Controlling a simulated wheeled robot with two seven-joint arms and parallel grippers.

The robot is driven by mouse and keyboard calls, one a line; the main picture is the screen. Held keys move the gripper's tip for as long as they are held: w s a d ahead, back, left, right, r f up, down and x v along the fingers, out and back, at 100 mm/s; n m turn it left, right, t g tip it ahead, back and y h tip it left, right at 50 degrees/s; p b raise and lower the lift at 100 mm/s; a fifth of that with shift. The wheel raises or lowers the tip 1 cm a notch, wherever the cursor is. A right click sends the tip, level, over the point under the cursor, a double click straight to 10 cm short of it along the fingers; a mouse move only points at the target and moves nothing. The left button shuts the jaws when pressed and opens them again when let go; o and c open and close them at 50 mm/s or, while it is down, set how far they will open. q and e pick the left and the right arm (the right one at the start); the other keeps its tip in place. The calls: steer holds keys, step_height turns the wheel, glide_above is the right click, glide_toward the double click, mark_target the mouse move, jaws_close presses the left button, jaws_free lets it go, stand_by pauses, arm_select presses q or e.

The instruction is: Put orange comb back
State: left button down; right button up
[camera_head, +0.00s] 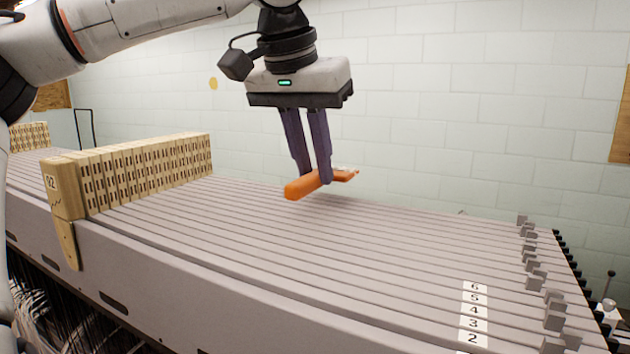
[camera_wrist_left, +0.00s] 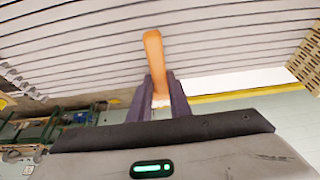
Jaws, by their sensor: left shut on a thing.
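The orange comb (camera_head: 302,187) is held between the two purple fingers of my left gripper (camera_head: 312,180). The gripper points down and is shut on the comb, which appears to be above the grey slatted bed (camera_head: 290,250), near its far edge. The comb lies roughly level, its thick orange end to the lower left and a paler tip to the right. In the left wrist view the orange comb (camera_wrist_left: 154,55) sticks out past the fingertips of my left gripper (camera_wrist_left: 159,95); part of it is hidden by the fingers. My right gripper is not in view.
A row of tan slotted blocks (camera_head: 145,170) stands across the slats at the left. Numbered labels (camera_head: 473,312) and small grey stops (camera_head: 535,280) are at the right. The slats between are clear. A pale block wall (camera_head: 450,100) rises behind.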

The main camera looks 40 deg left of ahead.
arm_select(q)
steer(key=shift+f, duration=1.35)
steer(key=c, duration=1.6)
jaws_free()
steer(key=shift+c, duration=0.2)
steer(key=v, duration=1.2)
steer(key=shift+w, duration=0.1)
